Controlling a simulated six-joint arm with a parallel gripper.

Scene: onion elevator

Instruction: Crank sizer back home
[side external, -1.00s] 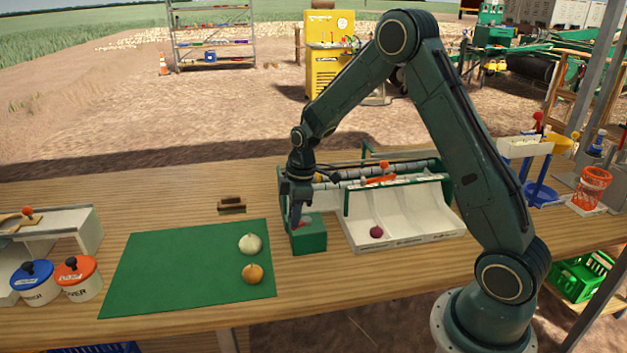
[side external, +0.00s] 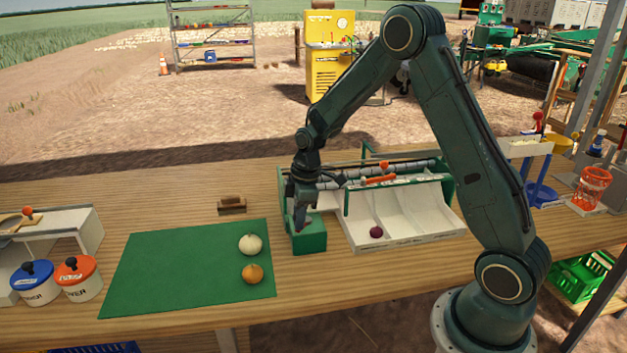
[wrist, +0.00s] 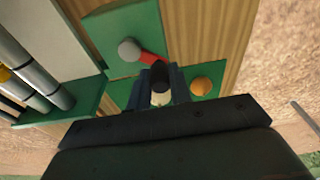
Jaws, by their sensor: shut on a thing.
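The sizer stands on the bench, with grey rollers (side external: 400,168) above a white sorting tray (side external: 400,215) and a green box (side external: 311,241) at its left end. In the wrist view the crank has a grey hub (wrist: 129,49), a red arm (wrist: 150,57) and a dark handle (wrist: 160,70). My gripper (side external: 301,226) is low over the green box, and in the wrist view its fingers (wrist: 160,88) are shut around the crank handle. The fingers hide part of the handle, and in the side view the crank is mostly hidden.
A green mat (side external: 180,275) to the left holds a white onion (side external: 250,244) and a yellow-orange onion (side external: 252,274). A red onion (side external: 376,232) lies in the tray. A small brown block (side external: 231,205) sits behind the mat. Lidded tubs (side external: 80,283) stand far left.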

